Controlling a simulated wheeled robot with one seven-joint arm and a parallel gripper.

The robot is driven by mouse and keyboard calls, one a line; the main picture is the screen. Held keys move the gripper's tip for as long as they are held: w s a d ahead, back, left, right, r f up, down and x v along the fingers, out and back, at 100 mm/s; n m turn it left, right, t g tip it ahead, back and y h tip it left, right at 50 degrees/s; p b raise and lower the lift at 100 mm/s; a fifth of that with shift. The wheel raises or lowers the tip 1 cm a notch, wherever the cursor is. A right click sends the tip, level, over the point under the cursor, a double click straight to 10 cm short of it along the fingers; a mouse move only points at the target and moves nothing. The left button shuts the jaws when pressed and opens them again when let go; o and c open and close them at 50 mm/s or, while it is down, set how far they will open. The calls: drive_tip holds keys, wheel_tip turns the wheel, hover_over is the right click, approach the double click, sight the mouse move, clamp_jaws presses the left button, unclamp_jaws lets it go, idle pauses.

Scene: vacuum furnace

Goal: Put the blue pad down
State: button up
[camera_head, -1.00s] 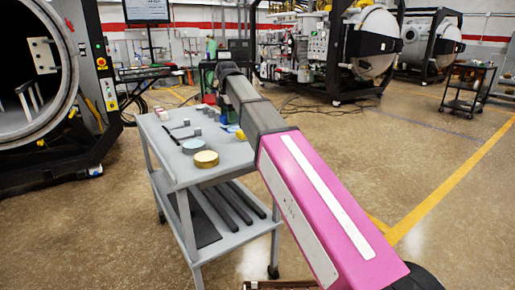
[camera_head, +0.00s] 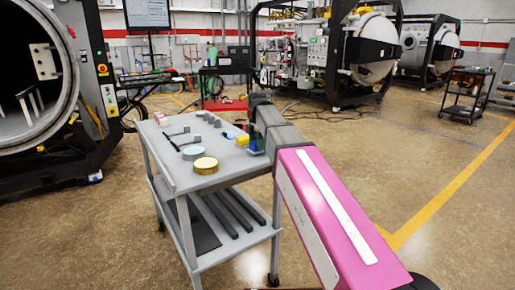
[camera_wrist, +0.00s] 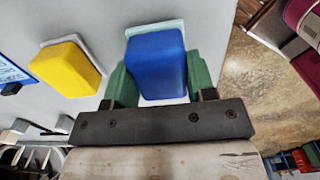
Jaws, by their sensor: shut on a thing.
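The blue pad (camera_wrist: 158,62) is a rounded block with a pale plate edge showing behind its far side in the wrist view. My gripper (camera_wrist: 158,78) has its two green fingers shut on the pad's sides. The pad is over the grey cart top (camera_wrist: 208,18); I cannot tell whether it touches it. In the head view the blue pad (camera_head: 254,145) shows beside my arm, near the cart's right edge. A similar yellow pad (camera_wrist: 66,66) on a pale base sits to its left, apart from it.
The cart top also holds a gold disc (camera_head: 205,165), a pale blue disc (camera_head: 194,153), dark tools and small grey blocks. A blue-and-white item (camera_wrist: 10,72) lies left of the yellow pad in the wrist view. Floor is open right of the cart.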

drive_tip(key=shift+f, duration=1)
drive_tip(key=shift+c, duration=1)
drive_tip(key=o, duration=1)
drive_tip(key=shift+f, duration=0.25)
drive_tip(key=r, duration=1.1)
drive_tip(key=shift+s+a, duration=0.1)
drive_tip(key=shift+s, duration=0.1)
drive_tip(key=shift+s, duration=0.1)
